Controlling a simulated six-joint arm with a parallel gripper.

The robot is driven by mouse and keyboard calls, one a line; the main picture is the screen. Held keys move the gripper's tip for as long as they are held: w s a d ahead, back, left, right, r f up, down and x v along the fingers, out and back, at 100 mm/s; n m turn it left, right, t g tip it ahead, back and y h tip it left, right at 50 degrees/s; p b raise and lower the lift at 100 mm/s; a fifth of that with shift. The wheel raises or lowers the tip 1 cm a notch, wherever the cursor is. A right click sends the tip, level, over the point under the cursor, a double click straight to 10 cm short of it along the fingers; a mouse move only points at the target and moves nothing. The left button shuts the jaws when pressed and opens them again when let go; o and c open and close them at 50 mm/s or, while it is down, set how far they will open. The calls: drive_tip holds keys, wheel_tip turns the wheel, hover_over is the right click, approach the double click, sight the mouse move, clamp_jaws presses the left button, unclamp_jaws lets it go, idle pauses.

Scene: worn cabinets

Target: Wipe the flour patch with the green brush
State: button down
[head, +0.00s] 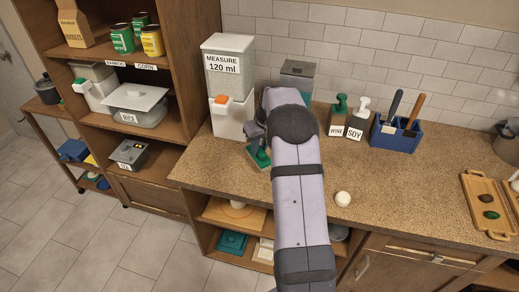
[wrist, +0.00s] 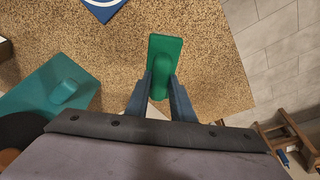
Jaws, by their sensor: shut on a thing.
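The green brush (wrist: 165,62) is a green block with a rounded raised middle. In the wrist view it lies between the two fingers of my gripper (wrist: 161,84), which is shut on its near part. In the head view my gripper (head: 257,147) is at the left end of the counter, with the green brush (head: 260,161) showing below it, low over the speckled top. I cannot tell whether the brush touches the counter. I cannot make out a flour patch in either view; my arm hides part of the counter.
The measuring dispenser (head: 229,85) stands close behind my gripper. Wine (head: 337,116) and soy (head: 358,119) bottles and a blue utensil holder (head: 396,132) stand along the wall. A white round object (head: 342,198) lies near the front edge. A teal object (wrist: 62,92) is left of the brush.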

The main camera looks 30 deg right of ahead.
drive_tip(key=shift+r+p, duration=0.9)
drive_tip(key=shift+r, duration=0.75)
